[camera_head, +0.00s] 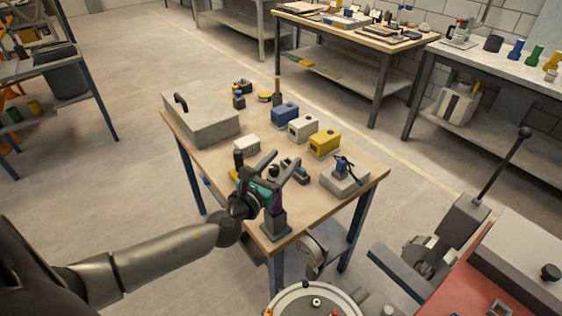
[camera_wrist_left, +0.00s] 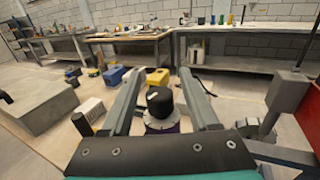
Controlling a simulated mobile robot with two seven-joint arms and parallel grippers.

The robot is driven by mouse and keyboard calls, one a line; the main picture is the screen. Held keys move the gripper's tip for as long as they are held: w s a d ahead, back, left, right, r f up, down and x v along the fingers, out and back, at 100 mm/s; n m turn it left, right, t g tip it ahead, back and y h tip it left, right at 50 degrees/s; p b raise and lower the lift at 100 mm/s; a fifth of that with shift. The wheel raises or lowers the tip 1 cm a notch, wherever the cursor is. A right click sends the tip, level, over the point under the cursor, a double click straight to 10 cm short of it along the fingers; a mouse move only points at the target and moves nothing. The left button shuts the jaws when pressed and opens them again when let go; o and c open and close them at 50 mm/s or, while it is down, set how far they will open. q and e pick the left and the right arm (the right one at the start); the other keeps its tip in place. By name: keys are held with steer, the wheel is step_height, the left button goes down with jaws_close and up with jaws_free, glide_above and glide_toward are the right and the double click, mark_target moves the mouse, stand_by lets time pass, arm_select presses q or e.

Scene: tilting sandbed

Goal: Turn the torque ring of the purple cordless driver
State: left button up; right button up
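The purple driver shows in the left wrist view as a purple body (camera_wrist_left: 160,128) below a grey ring (camera_wrist_left: 160,121) and a black, rounded nose (camera_wrist_left: 160,101) with a white mark. In the head view its black nose (camera_head: 273,170) shows between my fingers, and a dark grey upright block with a wide foot (camera_head: 275,224) stands below; little purple shows there. My left gripper (camera_head: 284,158) is open, one finger on each side of the nose, with visible gaps in the wrist view (camera_wrist_left: 160,76). The grip hides part of the driver. My right gripper is not in view.
The wooden table (camera_head: 222,165) also holds a grey lidded box (camera_head: 200,122), blue (camera_head: 284,115), cream (camera_head: 302,127) and yellow (camera_head: 324,143) boxes, and a grey block with a blue tool (camera_head: 344,178). A red machine with a lever (camera_head: 503,165) stands at right.

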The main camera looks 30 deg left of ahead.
mark_target(270, 168)
arm_select(q)
jaws_close()
stand_by(0.5)
steer(key=shift+a+r+n+y+p, duration=0.1)
steer(key=shift+a+n+y+p, duration=0.1)
steer(key=shift+n+y+p, duration=0.8)
steer(key=n+y+p, duration=0.1)
steer(key=y, duration=0.2)
steer(key=shift+a+g, duration=0.15)
steer(key=shift+g, duration=0.15)
steer(key=n+y, duration=0.1)
steer(key=n+g+y+p, duration=0.1)
steer(key=shift+s+a+y, duration=0.1)
steer(key=shift+a+y, duration=0.1)
steer(key=shift+y, duration=0.1)
steer(key=shift+s+a+n+g+y+b, duration=0.4)
steer(key=shift+n+g+y+b, duration=0.45)
steer(key=shift+n+g+y, duration=1.5)
steer(key=shift+s+a+n+g+y+b, duration=0.25)
steer(key=shift+s+n+g+y+b, duration=0.55)
steer(key=shift+n+g, duration=1.75)
steer(key=shift+s+a+n+g+y+b, duration=0.3)
steer(key=shift+n+g+y+b, duration=0.65)
steer(key=shift+n+g+y, duration=1.65)
steer(key=shift+m+g+h, duration=0.55)
steer(key=shift+m+g, duration=0.35)
